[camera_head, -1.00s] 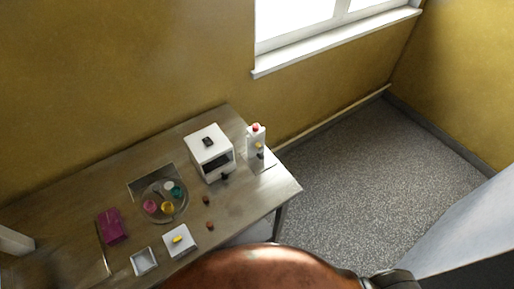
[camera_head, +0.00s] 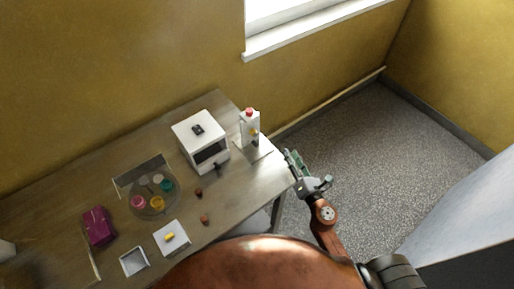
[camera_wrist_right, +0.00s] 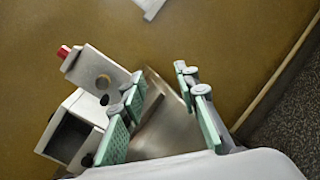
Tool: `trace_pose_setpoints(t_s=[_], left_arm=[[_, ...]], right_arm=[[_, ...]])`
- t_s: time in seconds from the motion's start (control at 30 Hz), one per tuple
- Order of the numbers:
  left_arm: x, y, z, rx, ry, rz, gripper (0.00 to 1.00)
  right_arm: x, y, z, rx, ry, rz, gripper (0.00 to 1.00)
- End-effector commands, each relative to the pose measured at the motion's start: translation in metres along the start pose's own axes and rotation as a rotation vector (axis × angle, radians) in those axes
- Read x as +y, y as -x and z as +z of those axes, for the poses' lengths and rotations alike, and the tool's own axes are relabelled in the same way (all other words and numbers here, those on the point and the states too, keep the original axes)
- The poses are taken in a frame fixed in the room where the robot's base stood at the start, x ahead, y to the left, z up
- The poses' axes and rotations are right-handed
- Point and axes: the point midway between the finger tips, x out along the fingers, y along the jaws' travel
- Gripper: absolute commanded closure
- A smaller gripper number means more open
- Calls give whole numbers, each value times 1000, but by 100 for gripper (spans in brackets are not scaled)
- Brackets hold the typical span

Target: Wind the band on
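No band can be told apart for certain in either view. The white box machine (camera_head: 197,143) with a dark front opening stands at the table's right part, and it also shows in the right wrist view (camera_wrist_right: 83,110). Beside it stands a white upright unit (camera_head: 248,130) with a red top and a small yellow part; in the right wrist view this unit (camera_wrist_right: 93,64) shows a round hole. My right gripper (camera_head: 291,160) is off the table's right end, near the upright unit. Its green-padded fingers (camera_wrist_right: 160,85) are apart with nothing between them. My left gripper is out of view.
The wooden table (camera_head: 235,190) also holds a round tray (camera_head: 154,213) with coloured pots, a magenta box (camera_head: 99,226), a white tray with a yellow piece (camera_head: 162,246), an empty white tray (camera_head: 134,263) and two small brown pieces (camera_head: 204,220). Open floor (camera_head: 350,140) lies right.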

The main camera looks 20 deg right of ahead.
Motion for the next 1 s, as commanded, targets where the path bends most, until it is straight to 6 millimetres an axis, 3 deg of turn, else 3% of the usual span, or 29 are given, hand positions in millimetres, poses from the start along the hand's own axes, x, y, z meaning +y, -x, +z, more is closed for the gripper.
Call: trace_pose_setpoints(t_s=[0.1,0.23,0.47,0.8,1.0], left_arm=[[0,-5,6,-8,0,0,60],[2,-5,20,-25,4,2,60],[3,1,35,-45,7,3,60],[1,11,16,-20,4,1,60],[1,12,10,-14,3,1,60]], right_arm=[[53,1,-4,13,325,148,71],[84,4,-19,34,585,251,71],[99,-9,-31,49,698,297,71],[110,-57,-39,51,692,295,71],[113,-69,-42,52,692,294,71]])
